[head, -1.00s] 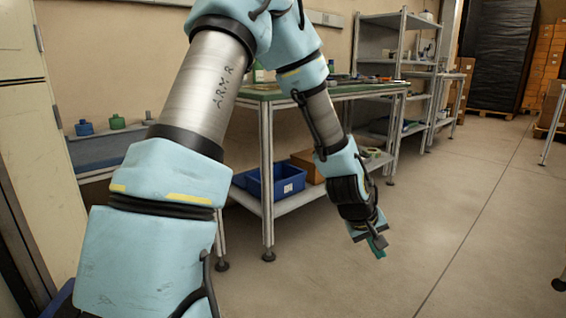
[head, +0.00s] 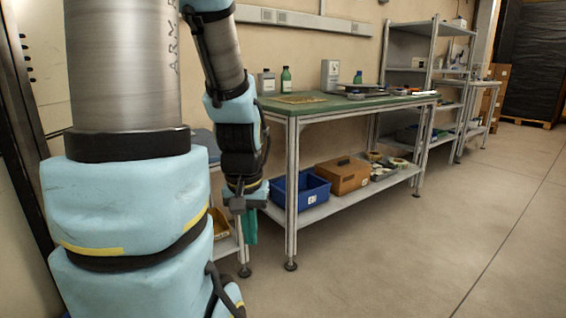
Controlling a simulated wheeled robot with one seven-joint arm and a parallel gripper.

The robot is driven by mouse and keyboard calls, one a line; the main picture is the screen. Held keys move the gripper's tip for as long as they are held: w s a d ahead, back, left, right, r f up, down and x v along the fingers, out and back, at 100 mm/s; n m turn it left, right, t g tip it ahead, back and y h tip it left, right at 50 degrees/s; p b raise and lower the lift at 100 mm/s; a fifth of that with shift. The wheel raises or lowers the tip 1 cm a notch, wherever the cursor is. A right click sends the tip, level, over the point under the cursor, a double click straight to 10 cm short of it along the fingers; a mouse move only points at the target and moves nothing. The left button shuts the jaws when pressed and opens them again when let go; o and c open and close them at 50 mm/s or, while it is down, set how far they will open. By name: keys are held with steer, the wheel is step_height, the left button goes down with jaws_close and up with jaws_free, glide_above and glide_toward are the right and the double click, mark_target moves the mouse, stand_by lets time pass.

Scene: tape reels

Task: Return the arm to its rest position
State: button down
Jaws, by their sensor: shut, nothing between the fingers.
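My arm (head: 125,75) fills the left of the head view, with its forearm hanging down in front of the left end of the workbench. My gripper (head: 250,228) points down at the end of it, left of the bench's front leg and above the floor. Its teal fingers look closed together, with nothing seen between them. The dark wrist (head: 240,150) sits just above it.
The green-topped workbench (head: 310,104) stands just right of my gripper. Its lower shelf (head: 330,205) holds a blue bin (head: 300,190) and a brown box (head: 342,176). A grey shelf rack (head: 412,70) stands behind. The floor at right is clear.

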step_height(320, 180, up, 25)
steer(key=p, duration=2.3)
